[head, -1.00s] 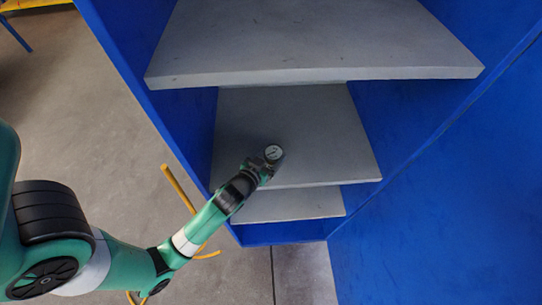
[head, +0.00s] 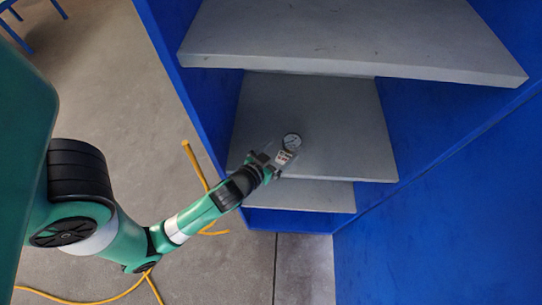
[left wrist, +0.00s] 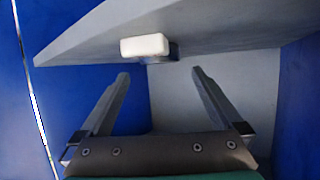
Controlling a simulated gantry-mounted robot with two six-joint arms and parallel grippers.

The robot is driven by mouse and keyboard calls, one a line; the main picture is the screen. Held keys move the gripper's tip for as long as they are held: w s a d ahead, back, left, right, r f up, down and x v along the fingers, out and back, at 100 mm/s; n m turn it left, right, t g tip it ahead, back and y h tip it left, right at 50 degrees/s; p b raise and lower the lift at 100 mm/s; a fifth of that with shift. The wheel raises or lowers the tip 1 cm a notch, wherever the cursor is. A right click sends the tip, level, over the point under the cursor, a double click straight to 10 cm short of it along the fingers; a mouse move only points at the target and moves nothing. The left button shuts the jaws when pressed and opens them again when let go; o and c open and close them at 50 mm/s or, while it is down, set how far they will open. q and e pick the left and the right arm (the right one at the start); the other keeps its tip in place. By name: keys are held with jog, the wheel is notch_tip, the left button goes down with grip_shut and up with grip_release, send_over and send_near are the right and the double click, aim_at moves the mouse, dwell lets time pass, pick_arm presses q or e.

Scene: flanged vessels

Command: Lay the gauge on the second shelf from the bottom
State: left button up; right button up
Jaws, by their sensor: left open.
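My left gripper (head: 273,163) is at that shelf's front edge, just short of the gauge. The left wrist view shows its two fingers (left wrist: 160,76) spread with nothing between them. A white rounded block with a dark part behind it (left wrist: 145,46), likely the gauge, shows just beyond the fingertips against a grey shelf. My right gripper is not in view.
A wider grey shelf (head: 350,40) overhangs above, and a lower shelf (head: 315,195) lies beneath. Blue cabinet walls (head: 430,120) stand on both sides. The second shelf is bare right of the gauge. A yellow hose (head: 195,165) is on the left.

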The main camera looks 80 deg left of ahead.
pick_arm(q)
jog(key=v, duration=0.6)
dwell(0.4)
